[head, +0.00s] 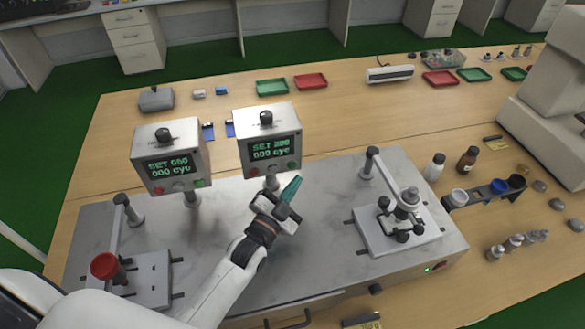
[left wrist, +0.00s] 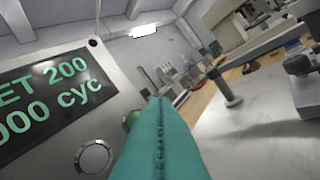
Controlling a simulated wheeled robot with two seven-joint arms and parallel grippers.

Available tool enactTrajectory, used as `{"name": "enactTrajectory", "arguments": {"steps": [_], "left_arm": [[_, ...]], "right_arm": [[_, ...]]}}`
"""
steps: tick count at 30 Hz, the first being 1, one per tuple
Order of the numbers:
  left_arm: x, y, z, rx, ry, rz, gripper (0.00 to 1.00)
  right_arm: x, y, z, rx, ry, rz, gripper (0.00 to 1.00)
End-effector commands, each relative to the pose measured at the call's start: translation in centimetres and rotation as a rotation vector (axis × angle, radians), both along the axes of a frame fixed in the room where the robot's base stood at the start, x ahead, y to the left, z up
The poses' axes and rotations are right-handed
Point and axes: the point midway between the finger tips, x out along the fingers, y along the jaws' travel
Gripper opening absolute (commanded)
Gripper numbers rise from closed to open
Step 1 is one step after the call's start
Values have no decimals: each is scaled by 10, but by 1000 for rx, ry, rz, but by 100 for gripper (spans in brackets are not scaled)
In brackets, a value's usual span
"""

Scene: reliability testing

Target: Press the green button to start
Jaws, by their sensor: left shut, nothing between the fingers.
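Two grey control boxes stand on posts. The right box (head: 262,126) reads "SET 200 000 cyc" and has a green button (head: 291,165) at its lower right and a red button (head: 254,172) at its lower left. The left box (head: 188,133) reads "SET 050 000 cyc" and has its own green button (head: 199,184). My left gripper (head: 293,186) has teal fingers, shut and empty, just below the right box's green button. In the left wrist view the fingers (left wrist: 160,135) partly hide that green button (left wrist: 130,119); I cannot tell whether they touch. My right gripper is not seen.
A metal test bench (head: 312,220) bears the boxes, a fixture with black knobs (head: 402,222) at right and a red-knobbed fixture (head: 104,266) at left. Bottles (head: 467,159) and a rack stand at the right. Coloured trays (head: 272,87) lie at the back.

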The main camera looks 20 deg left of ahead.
Motion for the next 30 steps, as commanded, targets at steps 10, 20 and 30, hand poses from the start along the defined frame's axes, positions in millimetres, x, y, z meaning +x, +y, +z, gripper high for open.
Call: {"name": "enactTrajectory", "arguments": {"steps": [10,20,30], "left_arm": [[15,10,0,0,1,1,0],[15,10,0,0,1,1,0],[14,10,0,0,1,1,0]], "right_arm": [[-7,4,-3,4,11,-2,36],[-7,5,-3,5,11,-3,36],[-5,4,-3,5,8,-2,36]]}}
